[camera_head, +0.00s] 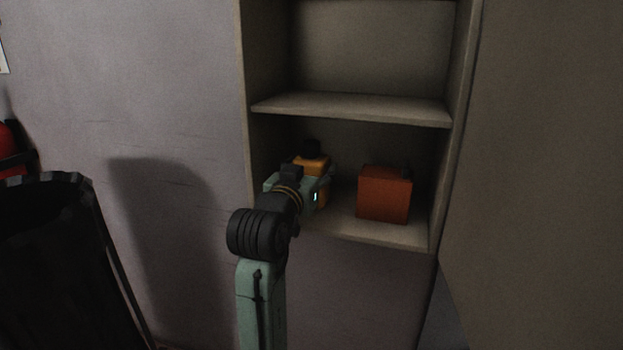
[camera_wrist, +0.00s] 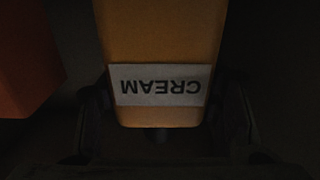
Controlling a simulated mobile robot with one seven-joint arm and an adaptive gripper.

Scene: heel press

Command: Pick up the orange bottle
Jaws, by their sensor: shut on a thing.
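The orange bottle (camera_head: 316,162) with a black cap stands on the lower shelf of an open cabinet, partly hidden behind my gripper. In the wrist view the bottle (camera_wrist: 160,45) fills the middle and bears a pale label reading "CREAM", seen upside down. My gripper (camera_head: 318,188) is at the bottle in the head view. In the wrist view its dark fingers (camera_wrist: 165,125) lie on either side of the bottle, shut on it. Whether the bottle touches the shelf is hidden.
A red-orange box (camera_head: 384,196) stands to the right on the same shelf (camera_head: 345,224); a dark item shows behind it. An upper shelf (camera_head: 350,108) is above. The cabinet door (camera_head: 550,170) is open at right. A black bin (camera_head: 60,260) stands at left.

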